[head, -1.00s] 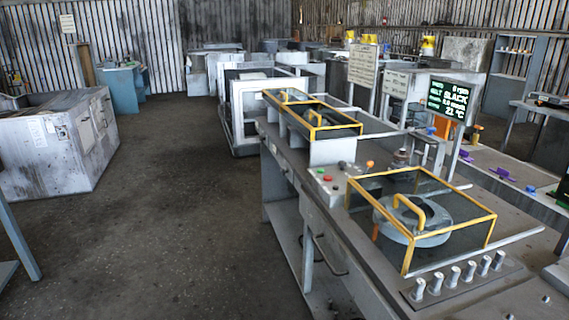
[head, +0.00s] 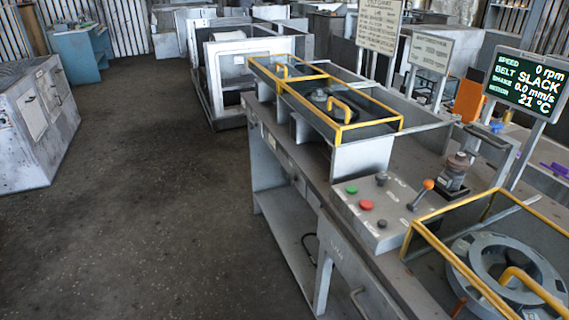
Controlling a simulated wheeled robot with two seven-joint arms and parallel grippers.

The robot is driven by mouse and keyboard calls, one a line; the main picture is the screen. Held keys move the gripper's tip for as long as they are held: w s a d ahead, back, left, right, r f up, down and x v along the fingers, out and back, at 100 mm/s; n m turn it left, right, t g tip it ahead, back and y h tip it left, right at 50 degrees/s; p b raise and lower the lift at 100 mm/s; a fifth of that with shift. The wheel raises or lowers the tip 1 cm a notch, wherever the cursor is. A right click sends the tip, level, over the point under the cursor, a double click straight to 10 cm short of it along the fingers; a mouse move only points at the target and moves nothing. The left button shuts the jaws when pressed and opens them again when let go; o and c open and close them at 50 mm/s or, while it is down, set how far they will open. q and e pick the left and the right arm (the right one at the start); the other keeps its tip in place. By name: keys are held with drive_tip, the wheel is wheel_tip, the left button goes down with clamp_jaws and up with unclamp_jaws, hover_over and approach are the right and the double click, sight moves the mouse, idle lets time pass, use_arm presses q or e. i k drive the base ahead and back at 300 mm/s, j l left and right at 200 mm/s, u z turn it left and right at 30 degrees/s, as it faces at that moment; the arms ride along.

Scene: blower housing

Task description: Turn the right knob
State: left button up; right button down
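A grey control box (head: 392,207) sits on the bench in the head view, right of centre. On it are a green button (head: 351,189), a red button (head: 367,204), a small dark knob (head: 382,178) at its back, another small dark knob (head: 382,224) at its front and an orange-tipped lever (head: 424,187). I cannot tell which of these, if any, is the right knob. Neither of my grippers is in view.
A yellow-framed guard (head: 440,262) covers a grey round housing (head: 505,270) at lower right. Another yellow-framed guard (head: 340,105) stands behind the control box. A display (head: 527,80) reads 0 rpm and SLACK. The floor (head: 170,210) at left is clear.

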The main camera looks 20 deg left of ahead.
sight(290, 179)
drive_tip(key=i+j, duration=0.2)
drive_tip(key=i+j+z, duration=0.1)
drive_tip(key=i+j, duration=0.15)
drive_tip(key=j, duration=0.2)
drive_tip(key=i+j+z, duration=0.1)
drive_tip(key=i+j, duration=0.3)
drive_tip(key=j, duration=0.25)
